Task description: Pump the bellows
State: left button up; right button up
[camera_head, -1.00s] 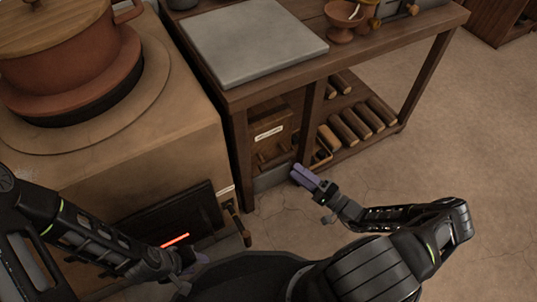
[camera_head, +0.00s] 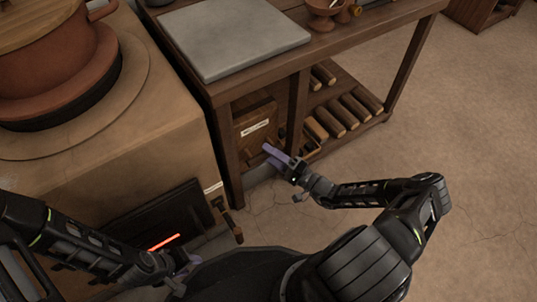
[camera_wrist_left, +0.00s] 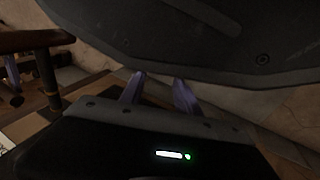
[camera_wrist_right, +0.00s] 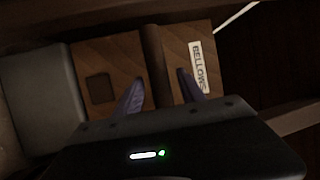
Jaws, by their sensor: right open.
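The bellows box (camera_head: 250,116) is a brown wooden box with a white label, under the worktable beside the stove. The label reads "BELLOWS", partly covered, in the right wrist view (camera_wrist_right: 198,62). My right gripper (camera_head: 271,156) is open, with its purple fingers at the front of the box. In the right wrist view its fingers (camera_wrist_right: 162,92) lie on either side of a dark wooden bar (camera_wrist_right: 155,62) across the box front; I cannot tell whether they touch it. My left gripper (camera_head: 186,272) is low by the stove front; its fingers (camera_wrist_left: 158,92) are apart and empty.
The stove (camera_head: 150,165) with a glowing slot (camera_head: 163,242) and a clay pot (camera_head: 55,60) stands left. The worktable (camera_head: 345,42) carries a grey slab (camera_head: 232,38). Several logs (camera_head: 345,112) lie on its lower shelf.

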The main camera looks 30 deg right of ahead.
jog(key=shift+w+a, duration=0.15)
jog(key=shift+w, duration=0.05)
jog(key=shift+c, duration=0.2)
grip_shut()
jog(key=shift+s, duration=0.1)
dwell(1.1)
